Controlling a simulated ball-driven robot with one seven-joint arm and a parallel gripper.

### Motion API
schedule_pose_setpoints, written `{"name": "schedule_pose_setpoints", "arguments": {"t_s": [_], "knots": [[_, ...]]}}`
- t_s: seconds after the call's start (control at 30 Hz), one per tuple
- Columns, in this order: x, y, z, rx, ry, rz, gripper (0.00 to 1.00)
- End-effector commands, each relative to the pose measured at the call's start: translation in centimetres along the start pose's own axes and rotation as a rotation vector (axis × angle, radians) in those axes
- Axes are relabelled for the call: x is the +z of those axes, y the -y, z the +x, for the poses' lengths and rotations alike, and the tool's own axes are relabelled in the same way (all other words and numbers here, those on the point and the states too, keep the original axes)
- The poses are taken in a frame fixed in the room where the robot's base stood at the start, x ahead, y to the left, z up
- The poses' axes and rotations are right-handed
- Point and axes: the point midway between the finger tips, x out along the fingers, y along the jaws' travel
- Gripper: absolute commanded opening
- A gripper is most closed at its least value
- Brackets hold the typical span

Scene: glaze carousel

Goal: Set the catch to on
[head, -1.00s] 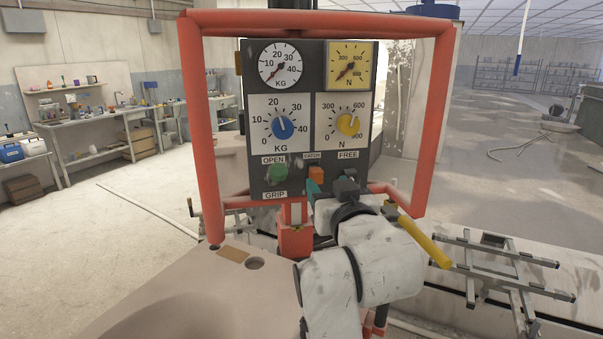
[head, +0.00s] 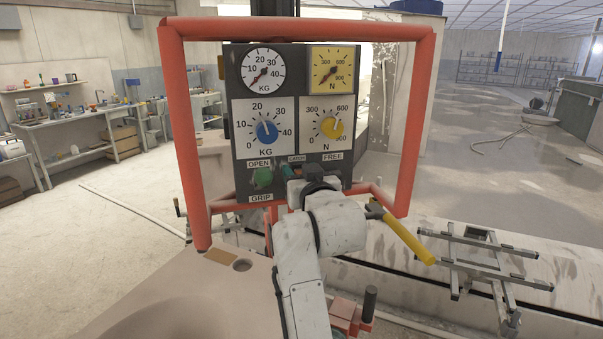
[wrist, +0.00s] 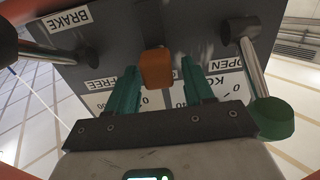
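The catch is an orange block-shaped knob (wrist: 156,69) on the lower part of the dark control panel (head: 240,148). In the wrist view it stands between the two teal fingers of my gripper (wrist: 160,65). The fingers are open, one on each side of it. A gap shows on the right side; on the left, I cannot tell whether finger and knob touch. The catch's setting cannot be read.
A green-knobbed lever (head: 264,177) sits left of the catch, between OPEN and GRIP labels. Blue (head: 267,132) and yellow (head: 332,127) dials are above. A red tube frame (head: 183,140) surrounds the panel. A yellow-handled lever (head: 408,238) sticks out at right.

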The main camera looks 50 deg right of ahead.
Motion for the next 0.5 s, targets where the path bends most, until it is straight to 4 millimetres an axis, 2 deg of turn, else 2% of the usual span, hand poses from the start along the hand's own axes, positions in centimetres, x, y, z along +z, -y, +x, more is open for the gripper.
{"name": "schedule_pose_setpoints", "arguments": {"t_s": [0.07, 0.5], "knots": [[0.01, 0.00, -0.01, 0.000, 0.000, 0.000, 0.44], [0.01, 0.01, -0.03, 0.000, 0.000, 0.000, 0.02]]}}
